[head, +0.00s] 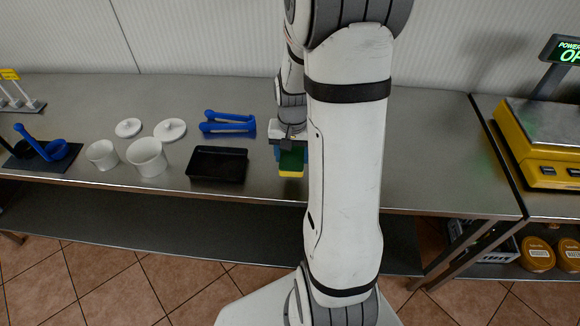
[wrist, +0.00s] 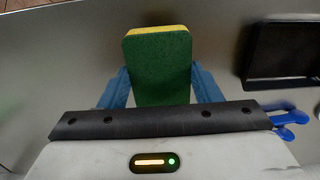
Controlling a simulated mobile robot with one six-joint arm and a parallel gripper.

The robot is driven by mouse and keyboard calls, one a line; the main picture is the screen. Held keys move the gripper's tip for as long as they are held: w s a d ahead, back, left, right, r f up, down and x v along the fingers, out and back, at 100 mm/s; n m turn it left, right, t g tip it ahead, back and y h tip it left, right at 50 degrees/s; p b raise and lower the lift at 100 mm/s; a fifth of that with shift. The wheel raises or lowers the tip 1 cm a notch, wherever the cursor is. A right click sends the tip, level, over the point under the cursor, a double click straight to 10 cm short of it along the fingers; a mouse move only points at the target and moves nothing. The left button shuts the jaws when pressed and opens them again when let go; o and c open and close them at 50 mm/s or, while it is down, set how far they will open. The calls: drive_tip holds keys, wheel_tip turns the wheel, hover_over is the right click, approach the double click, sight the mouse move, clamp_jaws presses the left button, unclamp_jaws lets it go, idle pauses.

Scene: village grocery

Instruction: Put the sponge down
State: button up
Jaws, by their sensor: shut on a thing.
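The sponge (wrist: 158,70) is green on its broad face with a yellow edge. It stands out between the two blue fingers of my gripper (wrist: 160,88), which is shut on it. In the head view the sponge (head: 291,162) shows green above and yellow below, near the front edge of the steel table (head: 430,150). My gripper (head: 288,150) is partly hidden there by my own arm. I cannot tell whether the sponge touches the table.
A black tray (head: 217,164) lies just left of the sponge, with blue tongs (head: 228,122) behind it. White pots (head: 147,157) and lids (head: 170,130) stand further left. A yellow scale (head: 545,140) is at the right. The tabletop right of my arm is clear.

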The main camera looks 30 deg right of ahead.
drive_tip(key=shift+d+f, duration=0.2)
drive_tip(key=shift+f, duration=2.95)
drive_tip(key=shift+f, duration=0.2)
drive_tip(key=o, duration=0.9)
drive_tip(key=shift+r, duration=0.1)
